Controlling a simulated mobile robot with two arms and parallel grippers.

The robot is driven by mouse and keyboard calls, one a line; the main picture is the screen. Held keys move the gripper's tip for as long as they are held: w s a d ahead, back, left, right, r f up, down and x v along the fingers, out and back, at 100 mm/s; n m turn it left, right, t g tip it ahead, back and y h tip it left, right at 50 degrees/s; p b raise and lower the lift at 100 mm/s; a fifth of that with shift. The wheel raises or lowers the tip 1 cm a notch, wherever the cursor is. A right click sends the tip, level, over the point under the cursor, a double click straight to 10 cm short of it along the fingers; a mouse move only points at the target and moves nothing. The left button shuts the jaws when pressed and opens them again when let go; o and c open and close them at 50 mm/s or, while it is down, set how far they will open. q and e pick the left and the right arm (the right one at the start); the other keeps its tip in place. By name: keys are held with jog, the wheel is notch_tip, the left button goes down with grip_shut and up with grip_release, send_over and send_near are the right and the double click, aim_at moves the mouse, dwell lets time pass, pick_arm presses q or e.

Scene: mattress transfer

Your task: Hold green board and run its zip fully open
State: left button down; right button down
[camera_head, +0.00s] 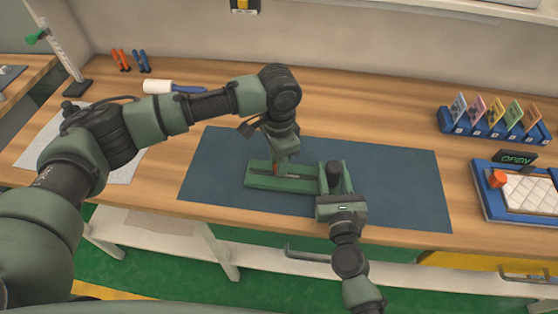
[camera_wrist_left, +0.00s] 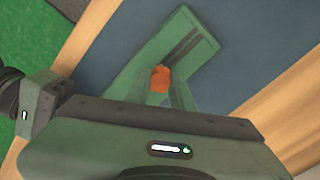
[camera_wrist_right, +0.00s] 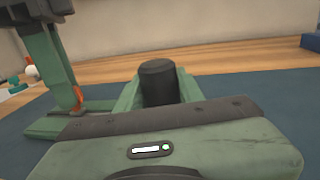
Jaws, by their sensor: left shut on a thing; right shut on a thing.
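The green board (camera_head: 265,184) lies on the dark mat, with a dark zip strip along it that shows in the left wrist view (camera_wrist_left: 190,42). My left gripper (camera_head: 279,165) is shut on the orange zip pull (camera_wrist_left: 160,79), low over the board. The pull also shows between its fingers in the right wrist view (camera_wrist_right: 78,98). My right gripper (camera_head: 336,182) is shut on an upright dark round post (camera_wrist_right: 157,82) at the board's right end. Part of the zip is hidden behind my left gripper in the head view.
The dark blue mat (camera_head: 405,190) is clear to the right of the board. A blue rack of coloured cards (camera_head: 490,125) and a blue tray with a quilted pad (camera_head: 525,192) stand at the right.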

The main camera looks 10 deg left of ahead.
dwell(0.8)
pick_arm(q)
jog(key=d, duration=0.5)
jog(key=shift+d, duration=0.3)
jog(key=shift+r, duration=0.1)
pick_arm(e)
jog(key=shift+a, duration=0.1)
pick_arm(q)
jog(key=shift+a, duration=0.1)
jog(key=c, duration=1.3)
grip_release()
pick_arm(e)
jog(key=shift+a, duration=0.1)
pick_arm(q)
jog(key=shift+o, duration=0.5)
pick_arm(e)
jog(key=shift+d, duration=0.2)
